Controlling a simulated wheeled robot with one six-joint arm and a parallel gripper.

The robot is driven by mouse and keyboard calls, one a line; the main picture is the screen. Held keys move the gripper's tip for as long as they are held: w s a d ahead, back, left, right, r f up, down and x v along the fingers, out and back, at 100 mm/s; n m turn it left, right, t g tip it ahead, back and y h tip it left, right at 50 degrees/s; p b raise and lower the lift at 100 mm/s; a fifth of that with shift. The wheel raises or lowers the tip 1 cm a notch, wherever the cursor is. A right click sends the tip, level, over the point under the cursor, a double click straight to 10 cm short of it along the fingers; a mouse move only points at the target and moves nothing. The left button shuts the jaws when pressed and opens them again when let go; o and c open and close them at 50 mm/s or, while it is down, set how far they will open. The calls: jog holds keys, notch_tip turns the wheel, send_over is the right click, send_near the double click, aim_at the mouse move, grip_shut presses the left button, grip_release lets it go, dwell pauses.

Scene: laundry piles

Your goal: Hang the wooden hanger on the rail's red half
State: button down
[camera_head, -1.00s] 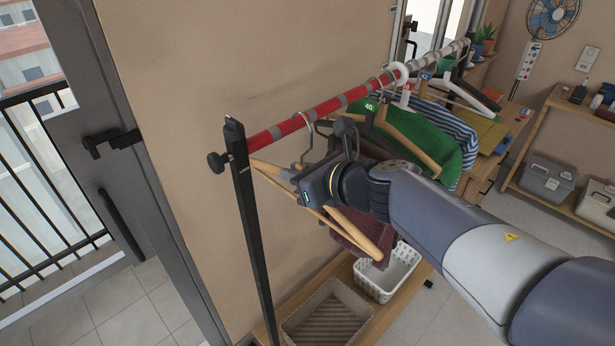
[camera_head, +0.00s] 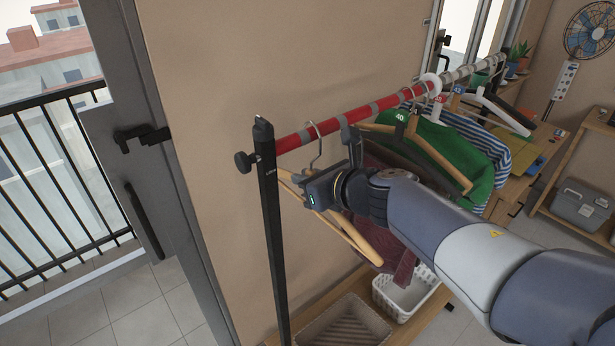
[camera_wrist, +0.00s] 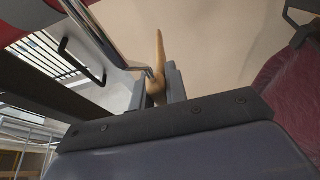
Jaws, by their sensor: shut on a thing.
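The wooden hanger (camera_head: 362,246) hangs bare from my gripper (camera_head: 302,183), which is shut on it near the neck. In the wrist view, the wood (camera_wrist: 158,58) stands up between the fingers (camera_wrist: 160,88), and its metal hook (camera_wrist: 105,42) runs to the upper left. The rail's red half (camera_head: 352,119) is the end nearer me, with grey bands. The hook top overlaps this red half, close to the black end post. I cannot tell whether the hook rests on the rail. The red rail (camera_wrist: 38,20) also shows in the wrist view. My gripper hides part of the hanger.
A white ring (camera_head: 431,85) marks the middle; the white half (camera_head: 470,69) lies beyond. Hangers with a maroon garment (camera_head: 405,262), green garment (camera_head: 455,150) and others hang close to the right. The black post (camera_head: 270,220) stands left. Baskets (camera_head: 405,297) sit on the shelf below.

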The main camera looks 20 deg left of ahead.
aim_at(347, 222)
dwell(0.4)
jog(key=c, duration=1.3)
grip_release()
jog(key=shift+s+d, duration=0.85)
jog(key=shift+d, duration=0.8)
jog(key=shift+s+d, duration=0.85)
jog(key=shift+d, duration=0.75)
jog(key=shift+s+d, duration=0.85)
jog(key=shift+d, duration=0.8)
jog(key=shift+w+a, duration=0.6)
jog(key=shift+a, duration=0.5)
jog(key=shift+w+a, duration=0.55)
jog(key=shift+a, duration=0.55)
jog(key=shift+w+a, duration=0.6)
jog(key=shift+a, duration=0.5)
